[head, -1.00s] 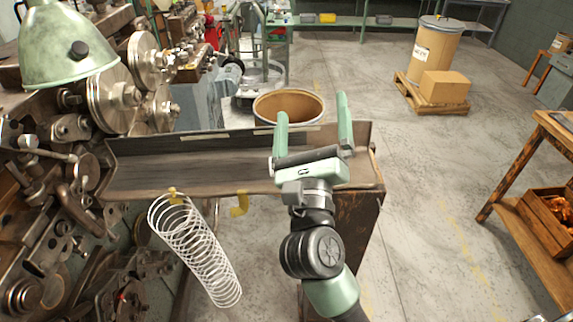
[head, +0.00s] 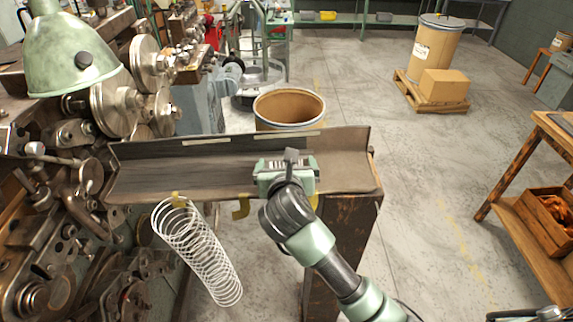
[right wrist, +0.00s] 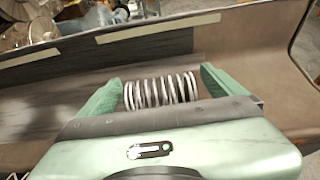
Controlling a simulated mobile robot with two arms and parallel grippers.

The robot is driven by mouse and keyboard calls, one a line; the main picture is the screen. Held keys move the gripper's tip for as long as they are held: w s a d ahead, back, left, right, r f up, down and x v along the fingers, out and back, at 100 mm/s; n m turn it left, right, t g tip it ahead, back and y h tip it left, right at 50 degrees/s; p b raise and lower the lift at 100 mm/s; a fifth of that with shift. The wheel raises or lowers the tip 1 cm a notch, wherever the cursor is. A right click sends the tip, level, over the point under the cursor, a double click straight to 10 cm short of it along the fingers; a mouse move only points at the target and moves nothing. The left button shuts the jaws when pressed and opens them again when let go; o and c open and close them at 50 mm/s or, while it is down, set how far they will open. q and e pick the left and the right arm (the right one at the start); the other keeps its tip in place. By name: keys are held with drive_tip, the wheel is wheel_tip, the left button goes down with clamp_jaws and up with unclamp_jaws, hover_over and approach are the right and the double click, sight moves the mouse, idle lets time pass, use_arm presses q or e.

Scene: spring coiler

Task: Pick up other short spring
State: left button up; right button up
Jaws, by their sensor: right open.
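My left gripper is not in view.
A long white spring (head: 200,250) hangs from a yellow hook below the trough's front edge; a second yellow hook (head: 241,208) is empty. The coiler machine (head: 60,200) crowds the left. A round drum (head: 289,108) stands behind the trough.

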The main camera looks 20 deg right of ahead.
drive_tip(key=shift+w+d+f, duration=0.2)
drive_tip(key=shift+w+f, duration=0.1)
drive_tip(key=shift+w, duration=0.35)
drive_tip(key=c, duration=1.5)
drive_tip(key=shift+o, duration=0.2)
drive_tip(key=shift+r, duration=0.2)
